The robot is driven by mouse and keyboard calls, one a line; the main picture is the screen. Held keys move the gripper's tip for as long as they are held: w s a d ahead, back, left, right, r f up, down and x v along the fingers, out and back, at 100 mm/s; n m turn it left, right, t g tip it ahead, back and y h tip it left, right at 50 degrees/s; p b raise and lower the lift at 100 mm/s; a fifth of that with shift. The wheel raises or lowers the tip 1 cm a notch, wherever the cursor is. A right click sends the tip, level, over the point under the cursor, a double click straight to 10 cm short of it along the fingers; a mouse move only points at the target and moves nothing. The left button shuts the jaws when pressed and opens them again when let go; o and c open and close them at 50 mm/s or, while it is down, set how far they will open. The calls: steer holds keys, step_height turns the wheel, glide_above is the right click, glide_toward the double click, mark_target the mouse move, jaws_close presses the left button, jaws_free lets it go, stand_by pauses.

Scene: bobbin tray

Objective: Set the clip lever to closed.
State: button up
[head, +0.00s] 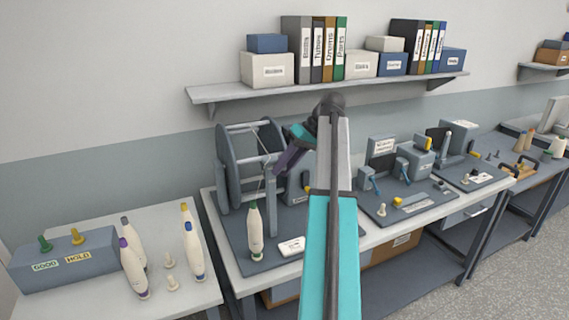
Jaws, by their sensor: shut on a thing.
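My gripper (277,170) reaches down and left to the top of a grey upright post (271,205) in front of a large grey reel frame (229,165). Its jaws are shut on a small part at the post top, seemingly the clip lever. The fingers hide most of that part, so its position cannot be told. A cream bobbin with a green top (255,238) stands just left of the post, and a thin line runs up from it.
A white table (190,288) at the left holds several bobbins and a grey block (68,268) with GOOD and HOLD labels. A white card (291,246) lies right of the post. Small fixtures with blue levers (367,180) stand farther right. A loaded shelf (330,87) hangs above.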

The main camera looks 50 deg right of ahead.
steer(key=shift+w+r+p, duration=0.3)
steer(key=shift+p, duration=0.1)
steer(key=o, duration=1)
steer(key=shift+f, duration=0.1)
